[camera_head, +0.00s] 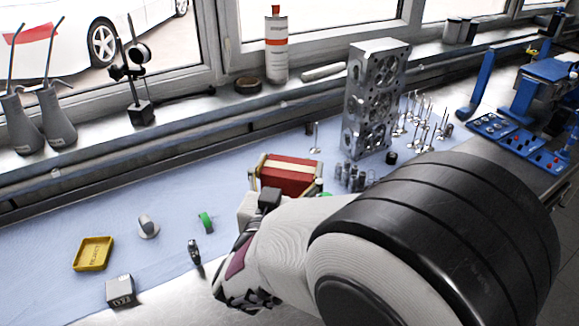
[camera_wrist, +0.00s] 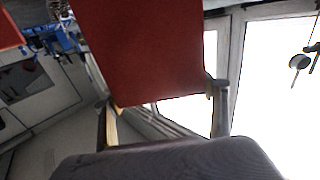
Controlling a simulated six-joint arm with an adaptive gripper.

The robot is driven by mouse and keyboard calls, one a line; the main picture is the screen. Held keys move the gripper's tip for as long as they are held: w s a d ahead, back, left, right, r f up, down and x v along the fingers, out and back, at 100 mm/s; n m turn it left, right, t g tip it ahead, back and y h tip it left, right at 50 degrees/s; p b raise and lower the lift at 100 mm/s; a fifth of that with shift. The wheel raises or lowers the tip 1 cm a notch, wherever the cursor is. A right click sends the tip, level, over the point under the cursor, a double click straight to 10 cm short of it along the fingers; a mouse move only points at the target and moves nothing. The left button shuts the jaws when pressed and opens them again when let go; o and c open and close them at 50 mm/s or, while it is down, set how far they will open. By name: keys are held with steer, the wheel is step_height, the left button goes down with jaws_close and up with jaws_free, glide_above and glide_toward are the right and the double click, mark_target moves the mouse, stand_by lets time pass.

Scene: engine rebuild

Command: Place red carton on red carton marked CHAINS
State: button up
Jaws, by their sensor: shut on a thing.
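A red carton (camera_head: 292,180) with a pale band along its top shows just beyond my wrist in the head view. In the wrist view, the red carton (camera_wrist: 150,50) fills the upper middle, between the two fingers of my gripper (camera_wrist: 163,100). My gripper is shut on it, with a fingertip at each side. In the head view my arm hides most of my gripper and what lies below the carton. A red patch (camera_wrist: 9,32) shows at the upper left edge of the wrist view; I cannot tell what it is. I can read no CHAINS marking.
A metal cylinder head (camera_head: 374,100) stands upright behind the carton, with several valves and small cylinders near it. A yellow tray (camera_head: 93,254), a grey block (camera_head: 120,291) and a green ring (camera_head: 206,222) lie at the left. The blue mat (camera_head: 50,245) has free room there.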

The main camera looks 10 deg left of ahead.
steer(key=o, duration=2)
steer(key=shift+f, duration=0.1)
steer(key=shift+c, duration=0.2)
steer(key=shift+s, duration=0.1)
steer(key=s, duration=1.2)
steer(key=shift+w, duration=0.15)
